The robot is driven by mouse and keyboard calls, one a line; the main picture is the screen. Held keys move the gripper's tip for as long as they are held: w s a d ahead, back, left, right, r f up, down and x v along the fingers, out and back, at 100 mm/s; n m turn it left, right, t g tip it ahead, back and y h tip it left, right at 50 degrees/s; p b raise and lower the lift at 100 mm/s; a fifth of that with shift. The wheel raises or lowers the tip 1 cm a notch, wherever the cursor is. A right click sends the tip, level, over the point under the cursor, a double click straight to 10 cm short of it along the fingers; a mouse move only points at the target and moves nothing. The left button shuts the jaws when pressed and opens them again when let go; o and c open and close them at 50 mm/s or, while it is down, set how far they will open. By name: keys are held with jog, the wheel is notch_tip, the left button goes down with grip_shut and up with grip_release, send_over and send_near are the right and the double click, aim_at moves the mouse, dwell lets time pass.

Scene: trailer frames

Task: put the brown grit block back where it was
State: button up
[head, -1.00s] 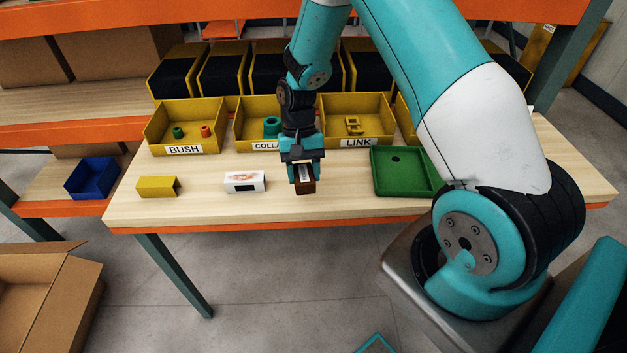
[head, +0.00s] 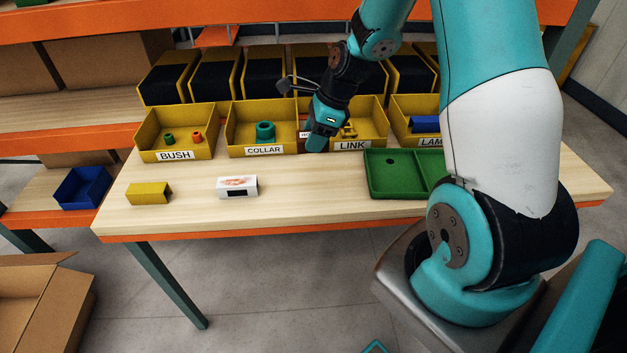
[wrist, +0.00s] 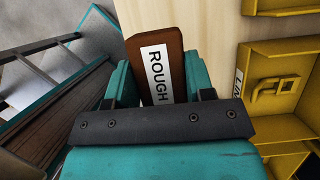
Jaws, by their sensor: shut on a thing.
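The brown grit block (wrist: 175,50) is gripped between the teal fingers of my gripper (wrist: 158,85) in the wrist view, its white "ROUGH" label facing the camera. In the head view my gripper (head: 314,142) is tilted in front of the boundary between the COLLAR and LINK bins. There a small part of the block (head: 303,135) shows to the left of the fingers; the rest is hidden. I cannot tell whether the block touches a bin or the table.
The COLLAR bin (head: 238,143) and LINK bin (head: 377,137) stand close to the gripper. A white printed block (head: 238,187), a yellow block (head: 148,194) and a green tray (head: 378,185) are on the table (head: 300,200). Table space between the white block and tray is clear.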

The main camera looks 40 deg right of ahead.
aim_at(309, 189)
notch_tip(309, 189, down, 14)
jog(key=shift+r+p, duration=0.2)
jog(key=shift+p, duration=0.5)
jog(key=o, duration=0.9)
jog(key=shift+f, duration=0.1)
